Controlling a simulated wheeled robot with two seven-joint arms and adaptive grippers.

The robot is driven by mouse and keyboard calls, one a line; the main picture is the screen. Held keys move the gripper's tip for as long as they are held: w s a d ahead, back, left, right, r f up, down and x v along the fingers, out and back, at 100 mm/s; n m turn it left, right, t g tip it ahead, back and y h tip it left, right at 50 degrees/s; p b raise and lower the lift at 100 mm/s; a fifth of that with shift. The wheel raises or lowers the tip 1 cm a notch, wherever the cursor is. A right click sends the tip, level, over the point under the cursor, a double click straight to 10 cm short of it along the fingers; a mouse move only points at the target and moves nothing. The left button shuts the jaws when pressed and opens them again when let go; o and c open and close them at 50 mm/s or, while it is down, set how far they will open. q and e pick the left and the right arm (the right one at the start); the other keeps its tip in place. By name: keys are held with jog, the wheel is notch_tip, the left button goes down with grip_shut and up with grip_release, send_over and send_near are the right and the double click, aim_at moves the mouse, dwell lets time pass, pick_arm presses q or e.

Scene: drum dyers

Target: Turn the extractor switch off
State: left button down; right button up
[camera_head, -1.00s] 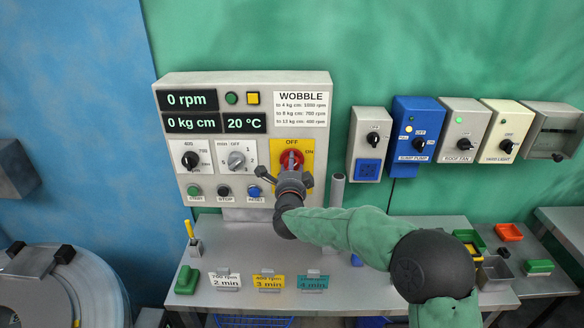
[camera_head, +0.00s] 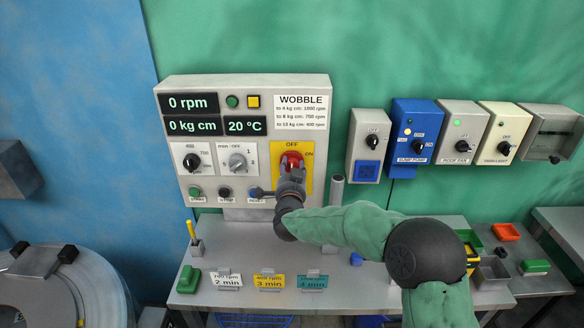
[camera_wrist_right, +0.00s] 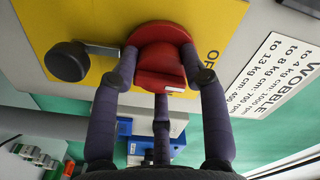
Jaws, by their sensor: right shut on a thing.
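The extractor switch is a red rotary knob (camera_head: 291,160) on a yellow plate (camera_head: 307,179) marked OFF at the top and ON at the right. It also shows close up as the red knob (camera_wrist_right: 157,50) in the wrist view. My right gripper (camera_head: 290,175) is shut on the red knob, with purple-grey fingers (camera_wrist_right: 158,78) around it in the wrist view. The gripper hides the knob's lower part in the head view, and I cannot tell its exact pointing. A dark round-ended piece on a rod (camera_wrist_right: 68,62) lies beside the knob. My left gripper is not in view.
The grey control panel (camera_head: 240,82) shows 0 rpm, with smaller dials and buttons left of the switch. Several switch boxes, including a blue one (camera_head: 410,112), hang on the wall at right. Cards and a green block (camera_head: 188,279) stand on the bench below.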

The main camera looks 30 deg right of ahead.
jog(key=shift+a+f+n, duration=0.1)
jog(key=shift+f+n, duration=0.05)
jog(key=shift+n, duration=0.15)
jog(key=o, duration=1.2)
jog(key=shift+w, duration=0.1)
jog(key=shift+c, duration=0.2)
jog(key=v, duration=1.2)
